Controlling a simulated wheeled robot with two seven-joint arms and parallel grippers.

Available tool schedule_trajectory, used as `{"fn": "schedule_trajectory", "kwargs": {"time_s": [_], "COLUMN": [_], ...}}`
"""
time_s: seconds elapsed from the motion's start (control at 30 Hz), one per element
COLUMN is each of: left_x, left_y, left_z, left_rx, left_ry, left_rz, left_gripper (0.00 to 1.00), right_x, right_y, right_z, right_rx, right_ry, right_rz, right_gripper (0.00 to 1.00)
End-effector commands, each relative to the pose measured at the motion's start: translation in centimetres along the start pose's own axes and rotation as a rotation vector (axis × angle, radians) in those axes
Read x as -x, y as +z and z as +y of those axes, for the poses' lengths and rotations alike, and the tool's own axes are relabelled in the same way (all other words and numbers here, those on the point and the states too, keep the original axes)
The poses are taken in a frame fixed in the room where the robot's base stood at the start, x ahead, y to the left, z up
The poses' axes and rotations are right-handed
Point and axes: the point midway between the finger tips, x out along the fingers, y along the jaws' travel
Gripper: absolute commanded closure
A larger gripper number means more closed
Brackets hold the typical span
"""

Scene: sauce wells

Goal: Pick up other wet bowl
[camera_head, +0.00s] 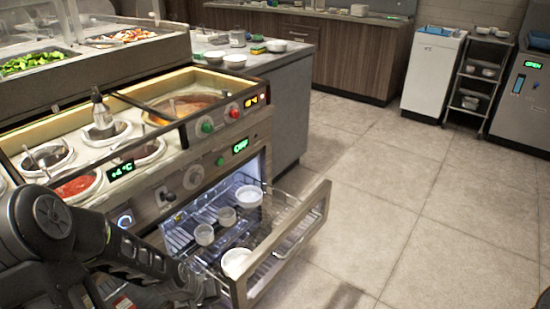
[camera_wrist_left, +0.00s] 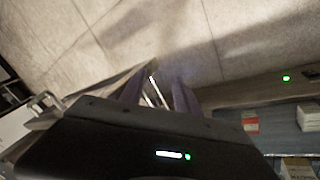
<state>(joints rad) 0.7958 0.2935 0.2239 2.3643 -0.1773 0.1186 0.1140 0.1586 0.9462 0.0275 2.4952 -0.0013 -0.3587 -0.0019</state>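Several bowls stand in a pulled-out drawer (camera_head: 312,222) below the counter in the head view. A white bowl (camera_head: 249,196) is at the back, a small clear-looking bowl (camera_head: 227,216) in the middle, another small one (camera_head: 204,234) to its left, and a white bowl (camera_head: 236,262) near the front. I cannot tell which are wet. My left arm comes in low at the left, its hand beside the drawer's front left corner. In the left wrist view my left gripper (camera_wrist_left: 156,92) has its fingers apart, with no bowl between them. My right gripper is not in view.
The counter above the drawer holds sauce wells, a pump bottle (camera_head: 101,112) and knobs. More bowls (camera_head: 235,61) stand on the grey counter behind. A shelf rack (camera_head: 474,75) stands at the far right. The tiled floor (camera_head: 400,215) right of the drawer is clear.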

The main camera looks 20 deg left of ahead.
Motion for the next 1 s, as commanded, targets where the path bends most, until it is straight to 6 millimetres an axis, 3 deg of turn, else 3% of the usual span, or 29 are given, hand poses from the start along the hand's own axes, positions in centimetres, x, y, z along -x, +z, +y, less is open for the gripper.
{"fn": "schedule_trajectory", "kwargs": {"time_s": [0.27, 0.43, 0.63, 0.7, 0.77, 1.0], "left_x": [-5.2, -8.1, -10.3, -9.9, -8.3, -2.6], "left_y": [6.4, 12.1, 20.1, 23.0, 24.5, 24.4], "left_z": [5.7, 8.7, 10.5, 10.9, 11.3, 13.0], "left_rx": [-0.092, -0.17, -0.283, -0.332, -0.364, -0.385], "left_ry": [0.078, 0.108, 0.11, 0.102, 0.092, 0.085], "left_rz": [-0.099, -0.174, -0.266, -0.298, -0.315, -0.322], "left_gripper": [0.61, 0.61, 0.61, 0.61, 0.61, 0.61], "right_x": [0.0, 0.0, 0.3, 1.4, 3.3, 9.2], "right_y": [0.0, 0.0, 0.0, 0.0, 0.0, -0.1], "right_z": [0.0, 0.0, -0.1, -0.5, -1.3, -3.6], "right_rx": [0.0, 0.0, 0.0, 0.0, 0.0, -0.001], "right_ry": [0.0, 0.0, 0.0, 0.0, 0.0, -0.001], "right_rz": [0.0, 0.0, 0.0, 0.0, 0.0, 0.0], "right_gripper": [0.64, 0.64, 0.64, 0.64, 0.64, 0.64]}}
